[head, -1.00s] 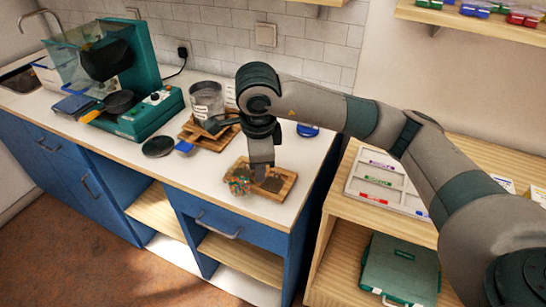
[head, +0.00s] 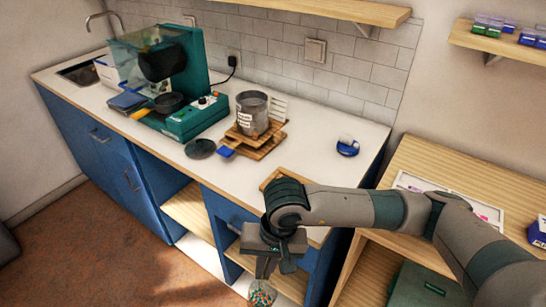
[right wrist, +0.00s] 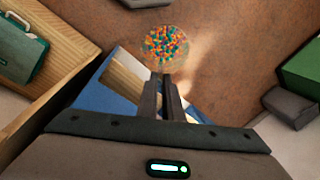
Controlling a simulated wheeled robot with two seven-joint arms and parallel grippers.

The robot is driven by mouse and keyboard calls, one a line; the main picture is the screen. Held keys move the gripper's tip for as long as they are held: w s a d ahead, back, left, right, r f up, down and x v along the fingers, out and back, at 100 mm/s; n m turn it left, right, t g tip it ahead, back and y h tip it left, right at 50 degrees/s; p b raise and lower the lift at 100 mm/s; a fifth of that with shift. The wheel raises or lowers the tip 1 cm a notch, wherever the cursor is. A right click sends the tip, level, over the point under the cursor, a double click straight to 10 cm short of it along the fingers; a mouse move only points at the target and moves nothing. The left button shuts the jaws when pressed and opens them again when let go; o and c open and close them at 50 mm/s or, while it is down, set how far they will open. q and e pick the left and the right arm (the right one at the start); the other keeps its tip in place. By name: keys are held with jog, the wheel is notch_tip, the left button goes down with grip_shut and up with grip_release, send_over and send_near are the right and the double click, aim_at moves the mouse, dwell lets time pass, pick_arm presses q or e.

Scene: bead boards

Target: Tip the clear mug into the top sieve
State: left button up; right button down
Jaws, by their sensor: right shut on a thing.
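The clear mug (head: 262,293), full of multicoloured beads, is at the bottom edge of the head view, in front of the blue cabinets. In the right wrist view the mug (right wrist: 165,45) shows beyond the fingertips with the floor behind it. My right gripper (head: 265,267) is shut on the mug; its fingers (right wrist: 168,88) meet the mug's near side. The sieve stack (head: 252,114), a grey metal cylinder with pale labels, stands on wooden boards (head: 262,150) on the counter, well above and left of the mug in the picture. My left gripper is out of view.
A teal machine (head: 190,118) stands left of the sieves. A dark round lid (head: 200,148) and a small blue item (head: 226,152) lie before them. My right arm partly hides a wooden tray (head: 282,174).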

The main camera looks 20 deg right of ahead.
jog(key=s+d+f+n, duration=0.1)
jog(key=d+f, duration=0.1)
jog(key=d, duration=0.4)
jog(key=s+d+f+n, duration=0.1)
jog(key=d+f, duration=0.1)
jog(key=d, duration=0.4)
jog(key=shift+f+n, duration=0.35)
jog(key=shift+n, duration=0.05)
jog(key=shift+s+d, duration=0.15)
